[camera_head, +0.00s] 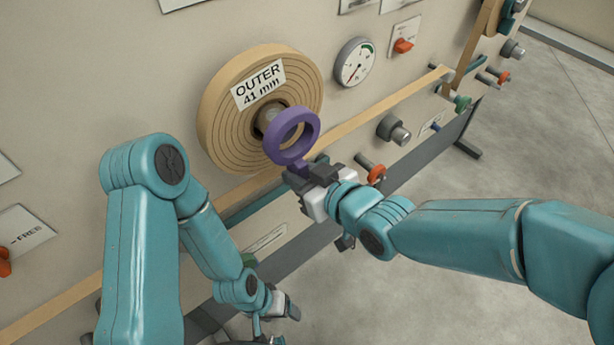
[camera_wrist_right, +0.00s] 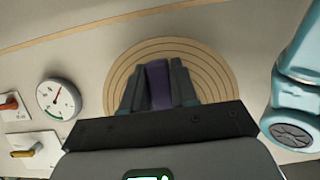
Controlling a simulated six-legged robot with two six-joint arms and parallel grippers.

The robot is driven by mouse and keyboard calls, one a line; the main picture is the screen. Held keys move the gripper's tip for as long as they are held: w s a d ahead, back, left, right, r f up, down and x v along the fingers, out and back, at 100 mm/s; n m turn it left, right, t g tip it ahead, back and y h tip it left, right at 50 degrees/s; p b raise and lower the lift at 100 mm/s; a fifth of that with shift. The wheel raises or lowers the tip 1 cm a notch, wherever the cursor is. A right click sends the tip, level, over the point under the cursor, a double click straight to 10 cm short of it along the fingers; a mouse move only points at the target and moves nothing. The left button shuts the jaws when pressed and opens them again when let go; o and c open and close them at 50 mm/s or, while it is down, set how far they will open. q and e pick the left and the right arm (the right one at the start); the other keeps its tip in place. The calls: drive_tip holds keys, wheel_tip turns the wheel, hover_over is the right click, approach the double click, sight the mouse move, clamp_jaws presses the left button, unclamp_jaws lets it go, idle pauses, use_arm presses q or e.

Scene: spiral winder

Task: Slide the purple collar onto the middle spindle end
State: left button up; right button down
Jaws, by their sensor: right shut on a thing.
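The purple collar (camera_head: 307,145) is a ring with a short tab, seen in the head view in front of the wound roll (camera_head: 225,120) labelled "OUTER 41 mm". A grey spindle end (camera_head: 267,117) sticks out of the roll's centre. The collar's left rim overlaps it in the picture; the gap between them cannot be judged. My right gripper (camera_head: 304,176) is shut on the collar's tab, below the ring. In the right wrist view, its fingers flank the purple tab (camera_wrist_right: 158,85), with the spindle hidden. My left gripper (camera_head: 285,307) hangs low beside the machine; its jaws are unclear.
A gauge (camera_head: 355,62) and red switch (camera_head: 403,46) sit right of the roll. A grey knob (camera_head: 393,130) and an orange-red knob (camera_head: 376,174) protrude near my right gripper. A tan strip (camera_head: 390,105) runs along the panel. The floor (camera_head: 545,130) at right is clear.

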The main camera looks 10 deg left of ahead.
sight(284, 160)
drive_tip(key=w+a, duration=0.1)
drive_tip(key=a, duration=0.1)
drive_tip(key=w+a, duration=0.2)
drive_tip(key=shift+w+a+f+p, duration=0.1)
drive_tip(key=shift+w+f+p, duration=0.05)
drive_tip(key=shift+p, duration=0.25)
drive_tip(key=shift+c, duration=1.6)
unclamp_jaws()
drive_tip(key=shift+s+d+b, duration=0.65)
drive_tip(key=shift+s+d, duration=0.5)
drive_tip(key=shift+d, duration=0.3)
drive_tip(key=shift+s+d+b, duration=0.25)
drive_tip(key=shift+s+d, duration=0.45)
drive_tip(key=shift+d, duration=0.15)
drive_tip(key=shift+s+d+b, duration=0.2)
drive_tip(key=shift+s+d, duration=0.45)
drive_tip(key=shift+d, duration=0.2)
drive_tip(key=shift+d, duration=0.1)
